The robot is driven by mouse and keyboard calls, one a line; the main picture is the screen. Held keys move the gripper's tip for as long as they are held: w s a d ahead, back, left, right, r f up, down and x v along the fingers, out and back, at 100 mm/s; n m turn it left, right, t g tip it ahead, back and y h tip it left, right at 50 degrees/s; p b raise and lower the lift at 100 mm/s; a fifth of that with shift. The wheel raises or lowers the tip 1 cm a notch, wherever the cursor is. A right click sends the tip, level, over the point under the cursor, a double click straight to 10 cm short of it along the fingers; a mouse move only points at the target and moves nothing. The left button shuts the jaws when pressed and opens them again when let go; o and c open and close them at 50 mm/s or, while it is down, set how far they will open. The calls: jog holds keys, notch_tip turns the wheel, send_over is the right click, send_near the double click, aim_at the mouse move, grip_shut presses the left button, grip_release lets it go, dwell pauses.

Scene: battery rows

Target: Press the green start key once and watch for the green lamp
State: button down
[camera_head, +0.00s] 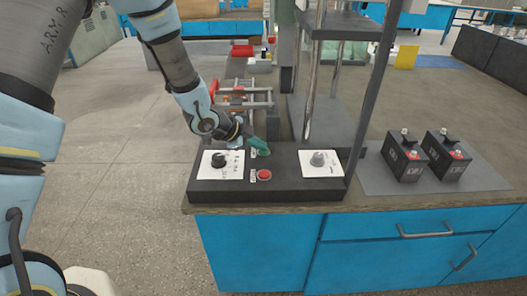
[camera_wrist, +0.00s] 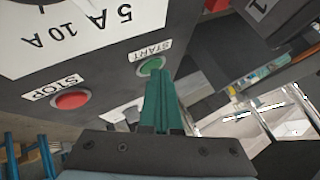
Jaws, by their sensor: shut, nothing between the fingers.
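The green start key (camera_wrist: 151,65) sits on the dark control box (camera_head: 212,188), under a label reading START. In the wrist view, the green fingers of my gripper (camera_wrist: 160,78) are shut together with nothing between them. Their tips overlap the lower edge of the key; I cannot tell whether they touch it. In the head view my gripper (camera_head: 261,152) is over the back middle of the box, and it hides the key. The red stop key (camera_head: 264,174) is in front of it and also shows in the wrist view (camera_wrist: 71,100). I cannot make out a green lamp.
The box has a knob on a white plate at left (camera_head: 218,160) and another at right (camera_head: 318,159). Metal posts (camera_head: 312,75) rise behind it. Two dark batteries (camera_head: 405,160) (camera_head: 446,156) stand on a grey mat (camera_head: 378,184) to the right. Blue drawers (camera_head: 400,232) are below.

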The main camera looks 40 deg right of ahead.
aim_at(260, 153)
jog(key=shift+r+p, duration=0.65)
jog(key=shift+r, duration=0.15)
jog(key=shift+r, duration=0.1)
notch_tip(260, 153, up, 5)
jog(key=p, duration=0.4)
dwell(0.9)
